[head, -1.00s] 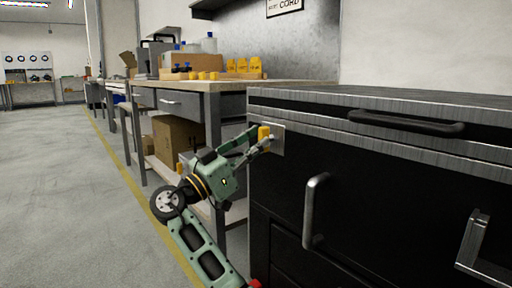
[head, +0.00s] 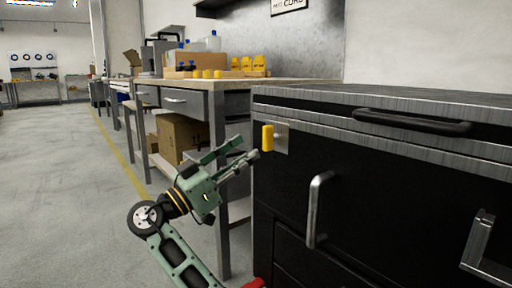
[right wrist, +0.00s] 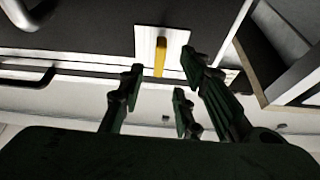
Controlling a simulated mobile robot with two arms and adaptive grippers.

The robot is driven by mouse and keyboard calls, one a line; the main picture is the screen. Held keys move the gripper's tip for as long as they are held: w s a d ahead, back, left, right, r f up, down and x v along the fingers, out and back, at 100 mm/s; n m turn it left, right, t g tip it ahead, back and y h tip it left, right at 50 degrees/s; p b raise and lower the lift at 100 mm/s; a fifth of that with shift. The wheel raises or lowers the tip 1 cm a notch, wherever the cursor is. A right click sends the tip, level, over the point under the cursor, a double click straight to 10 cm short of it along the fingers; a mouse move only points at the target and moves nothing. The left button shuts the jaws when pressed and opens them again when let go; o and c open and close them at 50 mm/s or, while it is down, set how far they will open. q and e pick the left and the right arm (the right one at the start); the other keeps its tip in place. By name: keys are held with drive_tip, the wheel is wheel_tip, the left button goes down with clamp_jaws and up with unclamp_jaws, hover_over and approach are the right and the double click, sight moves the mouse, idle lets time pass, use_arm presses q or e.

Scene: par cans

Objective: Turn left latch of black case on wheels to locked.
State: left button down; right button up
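The black case (head: 380,185) fills the right of the head view. Its left latch is a yellow handle (head: 267,138) on a silver plate (head: 282,138), near the case's upper left corner. The handle stands upright in the head view. The latch also shows in the right wrist view (right wrist: 160,57), beyond the fingers. My right gripper (head: 236,155) is open and empty, just left of and below the latch, apart from it. In the right wrist view its fingers (right wrist: 160,85) are spread with nothing between them. My left gripper is not in view.
A silver handle (head: 317,210) stands out from the case front right of the latch, and a black handle (head: 412,122) is near the top. A workbench (head: 215,92) with bottles and yellow items stands behind left. The floor (head: 60,190) at left is clear.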

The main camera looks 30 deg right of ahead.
drive_tip(key=v, duration=0.6)
drive_tip(key=shift+a, duration=0.2)
